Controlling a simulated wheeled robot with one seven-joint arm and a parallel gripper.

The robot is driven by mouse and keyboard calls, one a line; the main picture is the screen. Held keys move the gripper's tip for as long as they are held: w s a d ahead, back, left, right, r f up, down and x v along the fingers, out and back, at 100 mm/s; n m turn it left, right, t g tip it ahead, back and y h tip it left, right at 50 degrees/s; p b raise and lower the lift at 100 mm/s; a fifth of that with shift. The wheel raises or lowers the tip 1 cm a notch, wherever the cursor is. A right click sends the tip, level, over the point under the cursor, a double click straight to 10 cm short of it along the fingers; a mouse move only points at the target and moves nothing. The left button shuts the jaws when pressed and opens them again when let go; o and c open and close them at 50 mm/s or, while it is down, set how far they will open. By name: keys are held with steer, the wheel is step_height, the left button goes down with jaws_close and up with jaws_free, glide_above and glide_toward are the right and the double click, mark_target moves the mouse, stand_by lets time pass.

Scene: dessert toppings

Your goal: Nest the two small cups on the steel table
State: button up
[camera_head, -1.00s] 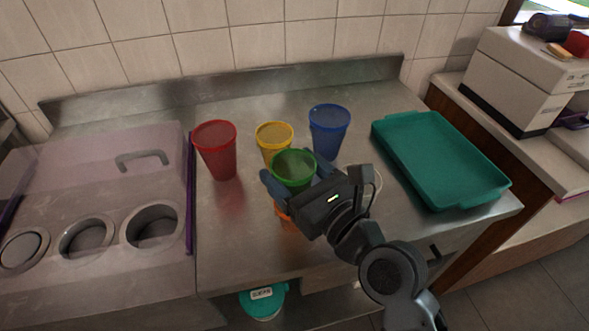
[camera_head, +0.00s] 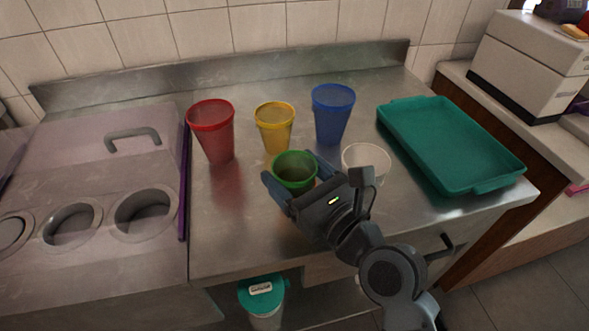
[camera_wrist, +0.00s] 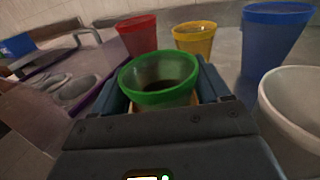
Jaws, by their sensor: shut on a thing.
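My gripper (camera_head: 293,176) is shut on the green cup (camera_head: 294,160) and holds it upright above the steel table (camera_head: 235,240). In the wrist view the green cup (camera_wrist: 160,82) sits between the two fingers, its mouth open and dark inside. A thin orange-tan sliver (camera_wrist: 132,107) shows just below its rim at the left; most of it is hidden, so I cannot tell how far the two are nested. A small yellow cup (camera_head: 275,128) stands upright behind the green cup, apart from it.
A tall red cup (camera_head: 213,135) stands to the left and a tall blue cup (camera_head: 332,115) to the back right. A whitish clear cup (camera_head: 366,160) stands close right of my gripper. A teal tray (camera_head: 450,145) lies at the right. The table's front left is clear.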

steer(key=o, duration=1)
steer(key=shift+r, duration=0.1)
step_height(320, 180, up, 9)
steer(key=p, duration=0.8)
stand_by(0.8)
steer(key=shift+d, duration=0.1)
